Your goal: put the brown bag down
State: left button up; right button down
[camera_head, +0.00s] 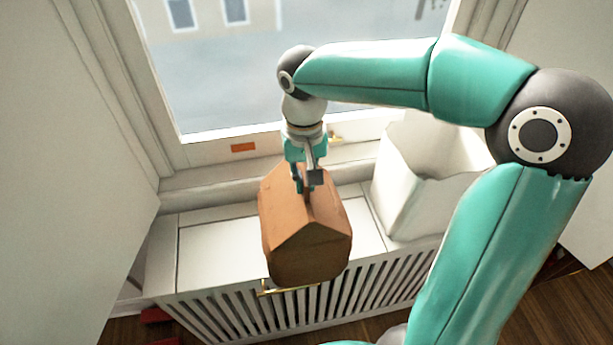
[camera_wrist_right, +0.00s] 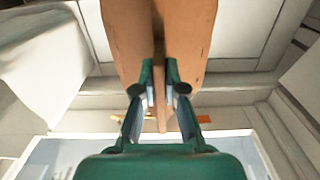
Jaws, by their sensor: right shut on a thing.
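The brown bag (camera_head: 308,237) is a house-shaped bag with a ridged top, near the middle of the head view. My right gripper (camera_head: 308,184) is shut on its top ridge from above. The bag is in front of the white slatted cabinet below the window; whether its base touches the top cannot be told. In the right wrist view the bag (camera_wrist_right: 190,40) fills the top middle, and the fingers of my right gripper (camera_wrist_right: 160,85) pinch its ridge from both sides. My left gripper is not in view.
The white cabinet top (camera_head: 215,262) has free room left of the bag. A white open bin (camera_head: 415,190) stands on it at the right, also seen in the right wrist view (camera_wrist_right: 45,60). A window sill (camera_head: 190,178) runs behind, with a small orange item (camera_head: 243,147) near it.

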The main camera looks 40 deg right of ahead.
jog(key=c, duration=1.2)
grip_release()
jog(key=shift+c, duration=0.2)
notch_tip(320, 180, up, 12)
jog(key=shift+p, duration=0.4)
